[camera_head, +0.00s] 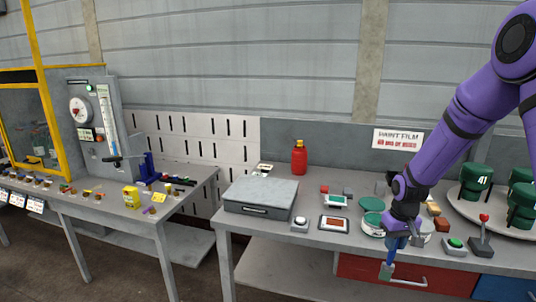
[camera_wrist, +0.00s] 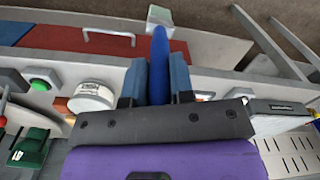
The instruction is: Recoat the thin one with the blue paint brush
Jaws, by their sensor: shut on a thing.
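My gripper (camera_head: 393,241) is over the front edge of the right bench, shut on a blue paint brush (camera_head: 390,258). The brush points down in front of the drawers, with a pale grey end lowest. In the wrist view the blue brush (camera_wrist: 159,62) stands between the two fingers of my gripper (camera_wrist: 157,82). Which is the thin one cannot be told. A pale paint tin (camera_wrist: 92,96) stands beside my gripper in the wrist view.
A green button box (camera_head: 455,246) and a red-knobbed lever (camera_head: 483,232) stand right of my gripper. Left are a handheld gauge (camera_head: 334,225), a grey case (camera_head: 261,195) and a red bottle (camera_head: 299,160). A red drawer (camera_head: 350,270) with a handle lies below.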

